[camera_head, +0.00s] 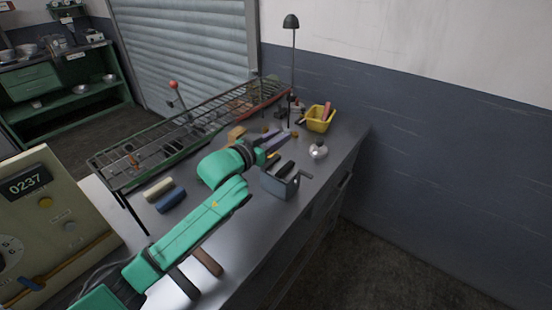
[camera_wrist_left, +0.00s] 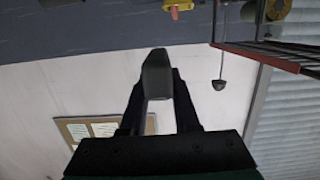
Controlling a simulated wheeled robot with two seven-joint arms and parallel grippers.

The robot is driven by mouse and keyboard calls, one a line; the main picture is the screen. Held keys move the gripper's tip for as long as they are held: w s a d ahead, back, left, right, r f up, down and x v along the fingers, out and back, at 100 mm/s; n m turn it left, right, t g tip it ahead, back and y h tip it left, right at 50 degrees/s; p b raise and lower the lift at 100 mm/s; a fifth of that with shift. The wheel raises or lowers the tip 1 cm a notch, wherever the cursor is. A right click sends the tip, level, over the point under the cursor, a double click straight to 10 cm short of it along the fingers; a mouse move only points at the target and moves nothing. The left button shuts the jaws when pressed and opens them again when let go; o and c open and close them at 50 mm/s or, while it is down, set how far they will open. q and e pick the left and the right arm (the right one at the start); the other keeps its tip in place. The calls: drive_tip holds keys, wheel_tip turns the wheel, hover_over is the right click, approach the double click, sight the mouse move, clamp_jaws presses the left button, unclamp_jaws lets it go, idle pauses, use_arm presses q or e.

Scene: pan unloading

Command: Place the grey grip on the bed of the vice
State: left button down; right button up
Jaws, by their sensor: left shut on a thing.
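The grey grip (camera_wrist_left: 157,75) is a dark, rounded block, held between the two fingers of my left gripper (camera_wrist_left: 158,100) in the left wrist view. In the head view my left gripper (camera_head: 272,141) reaches over the bench, and the grip is too small to make out clearly there. The vice (camera_head: 281,186) is a grey metal block with dark jaws on the bench, in front of and just below the gripper in the picture. The gripper is apart from it. Part of the vice's bed is hard to see. My right gripper is not in view.
A wire rack (camera_head: 160,148) runs along the bench's far-left side. A yellow bin (camera_head: 319,121), a round pale flask (camera_head: 318,151) and a lamp (camera_head: 291,22) stand toward the back. Beige (camera_head: 158,189) and blue (camera_head: 171,200) rolls lie left of my arm. A brown handle (camera_head: 207,262) lies in front.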

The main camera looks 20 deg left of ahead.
sight(276, 169)
use_arm(q)
wheel_tip(276, 169, down, 8)
drive_tip(key=shift+r+p, duration=0.15)
drive_tip(key=shift+p, duration=0.15)
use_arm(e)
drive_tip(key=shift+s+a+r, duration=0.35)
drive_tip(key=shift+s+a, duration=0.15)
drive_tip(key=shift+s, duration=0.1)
use_arm(q)
drive_tip(key=shift+s, duration=0.1)
drive_tip(key=shift+f, duration=0.2)
drive_tip(key=c, duration=0.7)
unclamp_jaws()
drive_tip(key=shift+o, duration=0.2)
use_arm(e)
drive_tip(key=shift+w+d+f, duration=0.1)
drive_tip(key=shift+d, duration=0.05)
